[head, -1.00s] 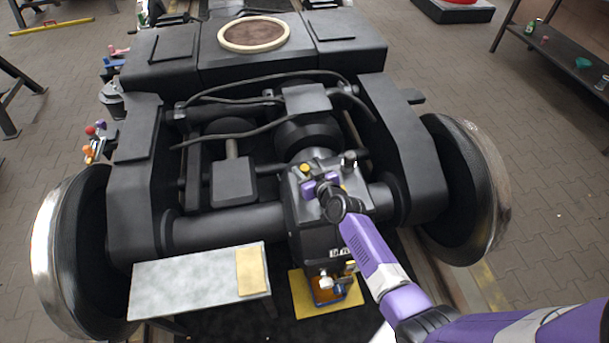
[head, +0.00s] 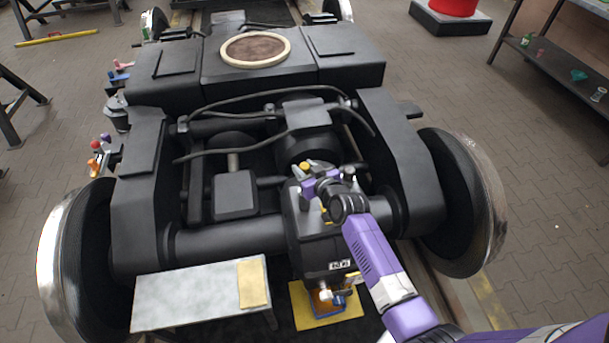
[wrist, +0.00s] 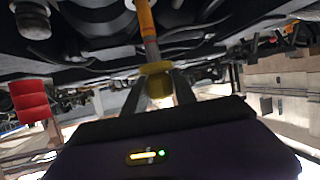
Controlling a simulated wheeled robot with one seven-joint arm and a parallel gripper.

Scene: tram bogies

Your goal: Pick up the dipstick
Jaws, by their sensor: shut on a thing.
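My gripper (head: 318,186) is over the dark gearbox housing (head: 318,240) at the bogie's near end. In the wrist view my gripper (wrist: 158,78) is shut on the yellow grip of the dipstick (wrist: 158,88), which sits between the two dark fingers. An orange-yellow and metal shaft runs from the grip toward the top of that view. In the head view my gripper and wrist cover much of the housing top, so I cannot tell how far the dipstick is out. A yellow knob (head: 305,167) shows beside my gripper.
A grey bench (head: 190,292) with a tan cloth (head: 253,284) stands at the near left. A yellow mat (head: 318,316) with small items lies below the housing. Cables cross the bogie frame. Wheels (head: 468,205) flank it. A red ribbed part (wrist: 30,101) shows left in the wrist view.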

